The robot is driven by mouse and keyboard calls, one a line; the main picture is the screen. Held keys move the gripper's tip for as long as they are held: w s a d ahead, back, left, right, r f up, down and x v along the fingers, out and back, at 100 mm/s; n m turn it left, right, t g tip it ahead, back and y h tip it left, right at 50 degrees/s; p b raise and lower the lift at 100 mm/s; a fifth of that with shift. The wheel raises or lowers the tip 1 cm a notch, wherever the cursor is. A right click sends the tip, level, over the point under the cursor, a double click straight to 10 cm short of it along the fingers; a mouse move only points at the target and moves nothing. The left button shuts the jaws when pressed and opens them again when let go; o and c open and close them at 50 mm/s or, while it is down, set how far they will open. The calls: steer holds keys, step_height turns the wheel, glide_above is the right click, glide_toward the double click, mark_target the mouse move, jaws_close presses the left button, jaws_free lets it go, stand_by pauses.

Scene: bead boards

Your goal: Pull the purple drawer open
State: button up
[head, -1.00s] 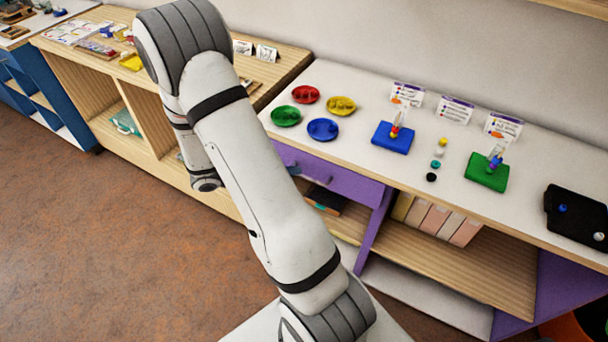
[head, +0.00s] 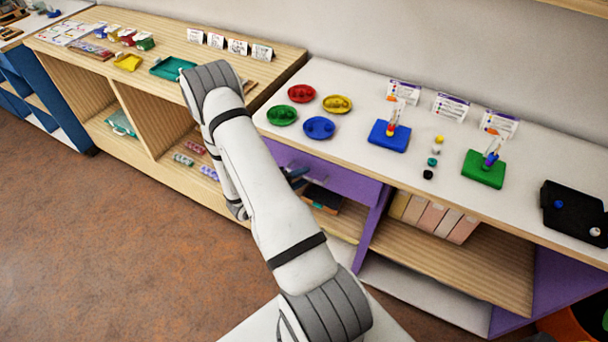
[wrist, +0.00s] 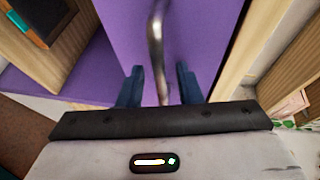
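The purple drawer (head: 343,180) sits under the white tabletop in the head view. It looks closed, though my arm hides its left part. Its purple front also fills the middle of the wrist view (wrist: 205,35). A curved silver handle (wrist: 156,45) runs up the picture there. My gripper (wrist: 159,85) is open, with one dark blue finger on each side of the handle and a visible gap to both. In the head view my gripper (head: 296,178) is small and partly hidden by my arm, at the drawer front.
On the white tabletop (head: 360,95) stand colored plates, a blue board (head: 390,136), a green board (head: 483,169), loose beads and a black tray (head: 575,212). Below the drawer is an open shelf with a dark box (head: 322,198). Open floor (head: 110,240) lies at the left.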

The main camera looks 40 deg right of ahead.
steer(key=shift+d+f, duration=0.1)
steer(key=shift+d, duration=0.4)
steer(key=shift+c, duration=0.2)
jaws_close()
